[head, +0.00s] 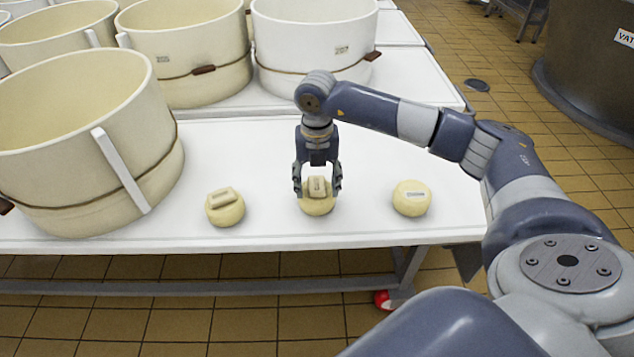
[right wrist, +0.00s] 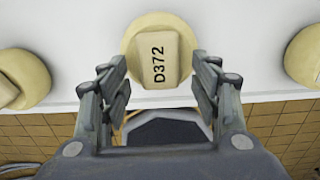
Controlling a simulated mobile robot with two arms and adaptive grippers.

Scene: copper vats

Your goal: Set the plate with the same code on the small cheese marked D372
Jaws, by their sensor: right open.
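Three small round yellow cheeses stand in a row on the white table. The middle cheese (head: 317,208) bears a beige plate (head: 318,187). In the right wrist view this plate (right wrist: 158,60) reads D372 and lies on top of the cheese (right wrist: 131,45). My right gripper (head: 317,186) is open, pointing down, with one finger on each side of the plate. The left cheese (head: 225,213) bears another beige plate (head: 222,197). The right cheese (head: 411,204) has a white label (head: 415,194), too small to read. My left gripper is not in view.
Large cream moulds (head: 80,150) crowd the left and back of the white table (head: 275,228). A white mould (head: 315,40) stands behind my gripper. The table is clear between the cheeses and near its right end. A dark vat (head: 590,70) stands on the floor at right.

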